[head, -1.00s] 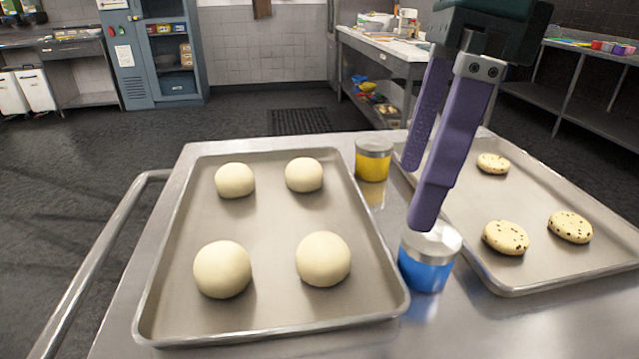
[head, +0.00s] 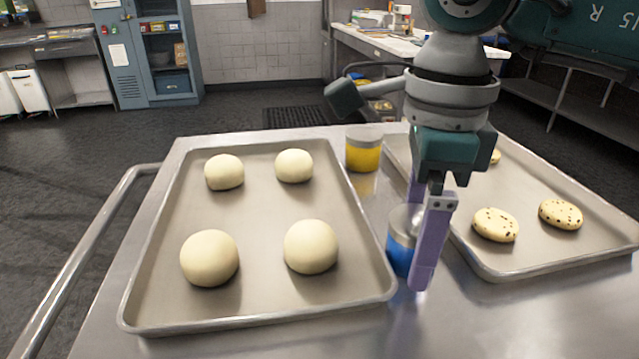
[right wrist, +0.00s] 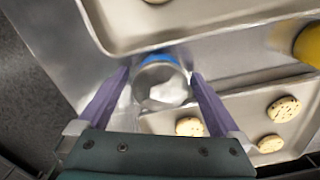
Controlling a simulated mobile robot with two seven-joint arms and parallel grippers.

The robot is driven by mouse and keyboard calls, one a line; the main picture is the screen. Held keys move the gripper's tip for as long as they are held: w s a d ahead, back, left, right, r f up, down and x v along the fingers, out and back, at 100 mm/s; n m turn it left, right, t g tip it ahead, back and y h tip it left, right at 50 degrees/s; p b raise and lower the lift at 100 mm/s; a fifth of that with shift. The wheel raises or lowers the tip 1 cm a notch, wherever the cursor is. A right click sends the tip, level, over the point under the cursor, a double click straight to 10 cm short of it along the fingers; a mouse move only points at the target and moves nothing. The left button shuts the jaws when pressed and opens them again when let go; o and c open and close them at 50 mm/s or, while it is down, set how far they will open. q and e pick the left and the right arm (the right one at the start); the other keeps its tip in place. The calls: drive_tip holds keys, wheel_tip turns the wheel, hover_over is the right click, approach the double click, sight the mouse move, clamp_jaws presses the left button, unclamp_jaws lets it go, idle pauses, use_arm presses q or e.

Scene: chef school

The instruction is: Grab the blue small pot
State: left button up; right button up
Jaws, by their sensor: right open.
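The blue small pot (head: 401,240) has a silver lid and stands on the metal table between two baking trays. It also shows in the right wrist view (right wrist: 160,84), between the two purple fingers. My right gripper (head: 418,240) points down at the pot, with its fingers open on either side of it. In the head view the near finger covers part of the pot. In the right wrist view gaps show between the fingers and the pot. My left gripper is not in view.
The left tray (head: 262,320) holds several dough balls. The right tray (head: 540,262) holds cookies. A yellow pot (head: 363,152) with a silver lid stands behind the blue one. Bare table lies in front of the trays.

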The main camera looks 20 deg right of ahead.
drive_tip(key=shift+c, duration=0.2)
drive_tip(key=c, duration=1.5)
drive_tip(key=shift+r, duration=0.1)
